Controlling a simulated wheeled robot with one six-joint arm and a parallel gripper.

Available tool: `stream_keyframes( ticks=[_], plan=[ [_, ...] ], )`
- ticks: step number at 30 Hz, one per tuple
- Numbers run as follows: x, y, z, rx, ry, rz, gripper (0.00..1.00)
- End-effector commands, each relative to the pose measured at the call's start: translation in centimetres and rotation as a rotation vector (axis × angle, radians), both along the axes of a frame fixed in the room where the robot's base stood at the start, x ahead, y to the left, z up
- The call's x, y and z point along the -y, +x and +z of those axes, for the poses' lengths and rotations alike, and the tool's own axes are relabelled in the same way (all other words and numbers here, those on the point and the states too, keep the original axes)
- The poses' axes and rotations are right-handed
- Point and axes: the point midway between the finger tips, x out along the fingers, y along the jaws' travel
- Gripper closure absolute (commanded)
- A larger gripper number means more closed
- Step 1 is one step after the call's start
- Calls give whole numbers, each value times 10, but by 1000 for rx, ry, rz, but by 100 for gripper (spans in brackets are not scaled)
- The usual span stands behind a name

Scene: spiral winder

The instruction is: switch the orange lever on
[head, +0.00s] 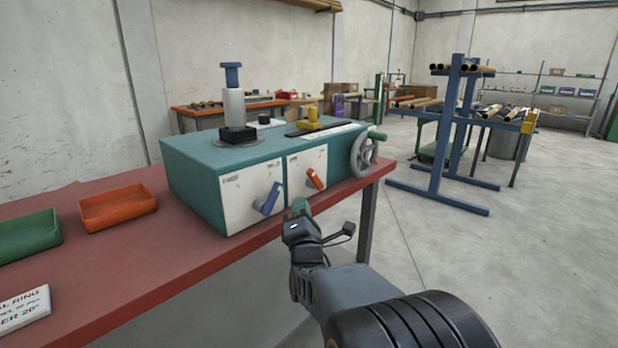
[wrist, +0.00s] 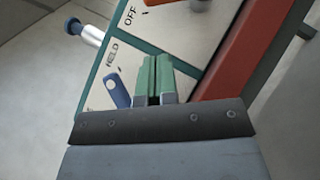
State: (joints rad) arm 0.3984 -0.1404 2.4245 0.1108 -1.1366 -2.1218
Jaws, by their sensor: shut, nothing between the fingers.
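The orange lever (head: 315,178) sits on the right white front panel of the teal winder box (head: 190,170) and leans up to the left. In the wrist view only a piece of the orange lever (wrist: 160,2) shows at the top edge, near the printed word OFF. My gripper (head: 300,206) is shut and empty, with green fingertips just below and left of the orange lever, apart from it in the head view. In the wrist view the shut fingers (wrist: 154,75) lie over the panels' lower part.
A blue lever (head: 270,198) is on the left panel, close to my gripper; it also shows in the wrist view (wrist: 117,91). A handwheel (head: 364,155) is at the box's right end. Orange (head: 118,208) and green (head: 30,235) trays lie on the red bench (head: 130,285).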

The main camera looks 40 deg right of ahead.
Motion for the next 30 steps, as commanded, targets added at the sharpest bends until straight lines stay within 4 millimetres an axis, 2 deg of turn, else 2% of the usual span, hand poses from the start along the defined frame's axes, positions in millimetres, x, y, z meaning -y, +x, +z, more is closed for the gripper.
stream_keyframes(
  ticks=[5, 9, 15, 30],
  plan=[
    [15, 26, 9, -1, 0, -1, 100],
    [31, 26, 21, 1, -1, -3, 100],
    [42, 28, 30, -1, 0, -1, 100],
    [45, 29, 33, -1, 1, 1, 100]
  ],
)
